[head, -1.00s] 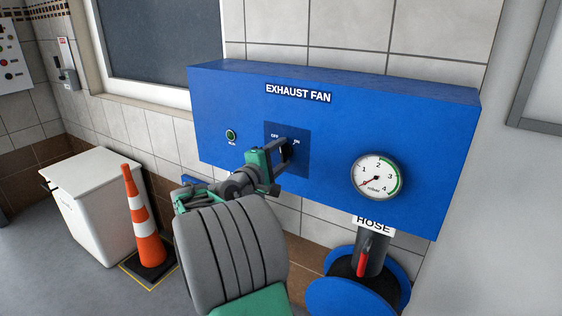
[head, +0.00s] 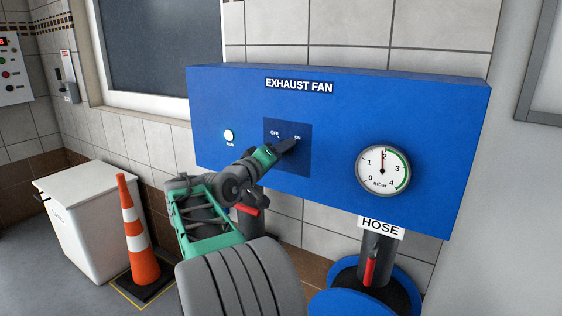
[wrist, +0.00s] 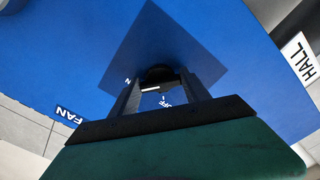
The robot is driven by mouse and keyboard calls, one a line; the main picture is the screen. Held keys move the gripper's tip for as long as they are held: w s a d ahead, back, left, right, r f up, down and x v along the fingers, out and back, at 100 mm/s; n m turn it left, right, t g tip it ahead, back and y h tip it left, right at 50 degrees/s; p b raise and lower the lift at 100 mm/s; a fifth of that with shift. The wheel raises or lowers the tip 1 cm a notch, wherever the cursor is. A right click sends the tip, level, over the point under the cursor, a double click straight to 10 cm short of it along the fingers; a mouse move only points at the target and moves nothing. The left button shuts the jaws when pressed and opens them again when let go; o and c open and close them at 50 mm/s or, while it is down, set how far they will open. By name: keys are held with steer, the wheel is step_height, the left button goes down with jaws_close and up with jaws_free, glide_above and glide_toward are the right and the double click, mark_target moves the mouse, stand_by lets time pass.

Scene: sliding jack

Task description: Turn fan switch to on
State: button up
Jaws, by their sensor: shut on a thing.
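The fan switch is a black knob (wrist: 160,74) with a white mark, on a dark blue plate (head: 302,164) lettered OFF and ON. In the head view the fingers and wrist cover most of the knob. The run lamp (head: 229,135) left of the plate glows bright.
The blue EXHAUST FAN box (head: 340,130) carries a pressure gauge (head: 384,168) with its needle near 2. Below are a HOSE label (head: 381,227), a pipe with a red lever (head: 370,271) and a blue reel (head: 318,302). A traffic cone (head: 139,240) and white bin (head: 85,225) stand left.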

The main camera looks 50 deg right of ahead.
steer(key=shift+f+m+b, duration=0.1)
steer(key=shift+m+b, duration=0.25)
steer(key=shift+m, duration=0.15)
steer(key=o, duration=1.4)
steer(key=a, duration=0.7)
steer(key=shift+s+a, duration=0.35)
steer(key=shift+a, duration=0.05)
